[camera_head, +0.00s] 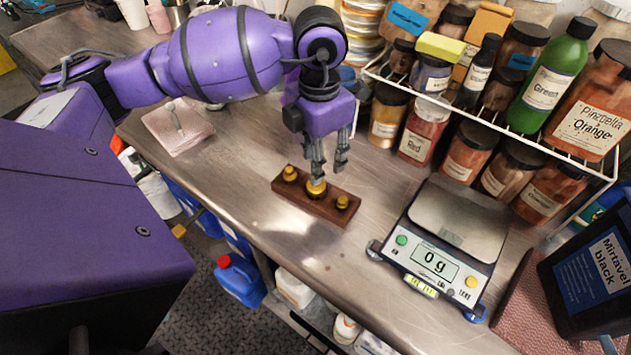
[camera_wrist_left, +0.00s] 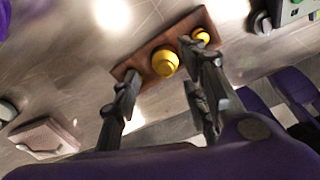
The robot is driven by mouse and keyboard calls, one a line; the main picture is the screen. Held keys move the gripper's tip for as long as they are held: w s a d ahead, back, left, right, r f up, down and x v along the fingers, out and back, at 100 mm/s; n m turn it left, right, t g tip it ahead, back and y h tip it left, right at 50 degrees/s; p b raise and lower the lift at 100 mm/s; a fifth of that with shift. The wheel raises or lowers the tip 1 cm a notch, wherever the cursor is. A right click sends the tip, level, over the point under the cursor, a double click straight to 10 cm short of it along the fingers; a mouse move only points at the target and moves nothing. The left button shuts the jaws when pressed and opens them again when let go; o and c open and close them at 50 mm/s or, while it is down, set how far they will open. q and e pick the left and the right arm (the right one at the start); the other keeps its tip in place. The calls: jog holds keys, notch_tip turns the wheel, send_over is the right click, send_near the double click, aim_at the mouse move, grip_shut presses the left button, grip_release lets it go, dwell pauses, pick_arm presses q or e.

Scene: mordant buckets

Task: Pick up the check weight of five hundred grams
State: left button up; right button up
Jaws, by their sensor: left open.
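A dark wooden block (camera_head: 327,208) on the steel bench holds three brass weights in a row. The middle check weight (camera_head: 316,189) looks the largest; the left weight (camera_head: 290,173) and right weight (camera_head: 342,202) look smaller. No gram marks are readable. In the left wrist view the middle weight (camera_wrist_left: 165,61) shows between the open fingers (camera_wrist_left: 168,72), one smaller weight (camera_wrist_left: 200,37) sits beside the right finger, and the third is hidden. My right gripper is not in view.
A scale (camera_head: 437,264) reading 0 g stands right of the block. A white wire rack (camera_head: 480,122) with several labelled jars is behind. A black Mirtavel bucket (camera_head: 592,285) is at the right. A pinkish pad (camera_head: 178,127) lies left. The bench front edge is near the block.

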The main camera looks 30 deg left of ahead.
aim_at(316, 187)
pick_arm(q)
jog(key=shift+s+f, duration=0.25)
jog(key=shift+f, duration=0.8)
jog(key=f, duration=0.4)
jog(key=shift+a+f+p, duration=0.35)
jog(key=shift+f+p, duration=0.05)
jog(key=shift+r, duration=0.1)
grip_shut()
